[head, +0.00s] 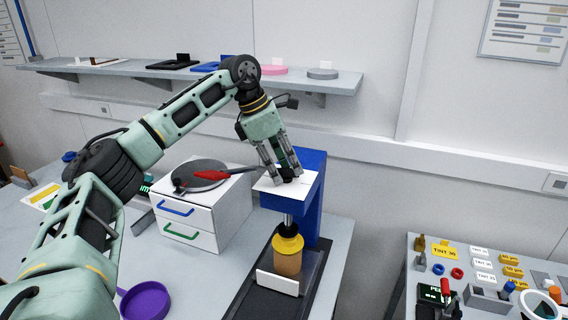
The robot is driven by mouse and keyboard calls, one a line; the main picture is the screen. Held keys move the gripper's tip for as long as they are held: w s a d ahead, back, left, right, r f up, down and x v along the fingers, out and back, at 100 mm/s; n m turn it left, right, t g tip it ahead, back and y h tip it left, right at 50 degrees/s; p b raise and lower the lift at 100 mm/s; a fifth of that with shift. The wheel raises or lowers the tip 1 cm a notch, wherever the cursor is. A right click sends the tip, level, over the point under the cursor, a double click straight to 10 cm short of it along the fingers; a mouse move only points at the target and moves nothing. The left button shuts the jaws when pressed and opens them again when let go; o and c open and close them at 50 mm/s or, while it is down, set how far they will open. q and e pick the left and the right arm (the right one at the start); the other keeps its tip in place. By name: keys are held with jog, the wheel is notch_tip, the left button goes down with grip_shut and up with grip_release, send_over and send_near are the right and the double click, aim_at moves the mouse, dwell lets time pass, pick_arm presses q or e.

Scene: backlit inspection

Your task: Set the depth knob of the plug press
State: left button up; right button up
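The plug press (313,192) is a blue frame on a dark base, right of centre on the table. A white plate (267,185) with fine marks lies on its top. The small black depth knob (287,179) sits on this plate, partly hidden by my fingers. My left gripper (287,176) points down at the knob, with one fingertip on each side of it. I cannot tell whether the fingers touch the knob. My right gripper is not in view.
A white drawer unit (225,215) stands left of the press, with a grey pan and a red-handled tool on top. A purple dish (146,300) lies at front left. A wall shelf (345,82) runs behind my arm. A second table at right holds small parts.

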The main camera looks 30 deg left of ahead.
pick_arm(q)
jog(key=c, duration=0.7)
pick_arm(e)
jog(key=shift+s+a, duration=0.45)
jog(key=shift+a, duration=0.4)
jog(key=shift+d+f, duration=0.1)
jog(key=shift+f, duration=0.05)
